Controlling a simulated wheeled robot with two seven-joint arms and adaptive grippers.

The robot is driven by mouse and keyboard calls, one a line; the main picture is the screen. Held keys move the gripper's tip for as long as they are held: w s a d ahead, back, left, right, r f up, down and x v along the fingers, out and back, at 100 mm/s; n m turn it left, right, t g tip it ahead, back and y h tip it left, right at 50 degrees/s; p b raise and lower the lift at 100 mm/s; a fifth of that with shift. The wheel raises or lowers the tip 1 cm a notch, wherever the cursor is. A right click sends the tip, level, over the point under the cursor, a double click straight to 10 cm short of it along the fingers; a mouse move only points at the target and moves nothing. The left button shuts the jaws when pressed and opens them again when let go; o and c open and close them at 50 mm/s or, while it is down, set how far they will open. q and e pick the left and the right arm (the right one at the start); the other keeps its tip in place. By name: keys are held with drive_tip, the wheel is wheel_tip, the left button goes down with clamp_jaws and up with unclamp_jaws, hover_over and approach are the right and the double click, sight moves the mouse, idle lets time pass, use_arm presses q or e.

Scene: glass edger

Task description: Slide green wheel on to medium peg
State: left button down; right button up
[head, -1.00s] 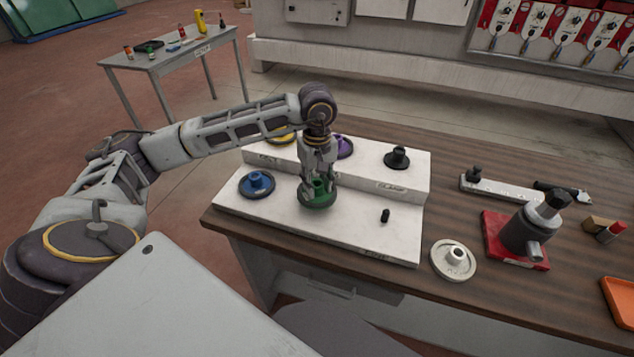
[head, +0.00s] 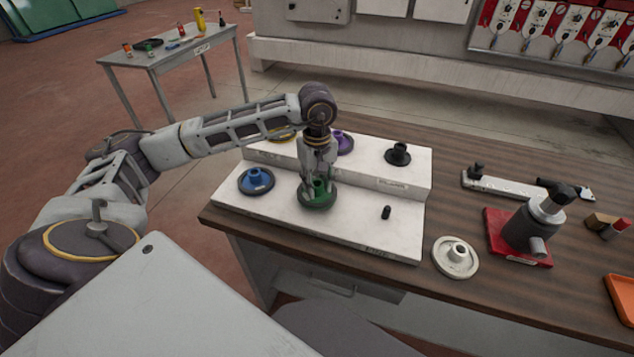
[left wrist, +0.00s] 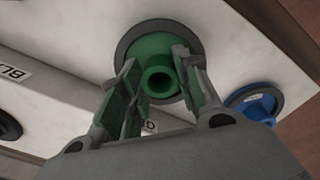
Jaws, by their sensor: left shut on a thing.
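The green wheel (head: 317,199) is a dark-rimmed disc with a raised green hub. It is at the middle of the front step of the white stand (head: 345,232). My left gripper (head: 318,180) points down from above and is shut on the green hub. The left wrist view shows the gripper's fingers on either side of the hub (left wrist: 158,78). A bare black peg (head: 386,212) stands upright on the front step to the right. Whether a peg is under the green wheel is hidden. My right gripper is out of view.
A blue wheel (head: 256,180) sits left on the front step. Yellow (head: 281,135), purple (head: 343,143) and black (head: 397,154) wheels are on the back step. A white wheel (head: 455,257) lies on the wooden table, with a red-based tool (head: 522,232) to its right.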

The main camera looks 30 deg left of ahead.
use_arm(q)
drive_tip(key=shift+f+b, duration=0.85)
drive_tip(key=shift+f, duration=0.1)
drive_tip(key=c, duration=1)
unclamp_jaws()
drive_tip(key=shift+o, duration=0.2)
drive_tip(key=shift+a+r, duration=0.15)
drive_tip(key=shift+r, duration=3.85)
wheel_tip(320, 180, up, 12)
drive_tip(key=p, duration=1.2)
drive_tip(key=shift+r, duration=0.15)
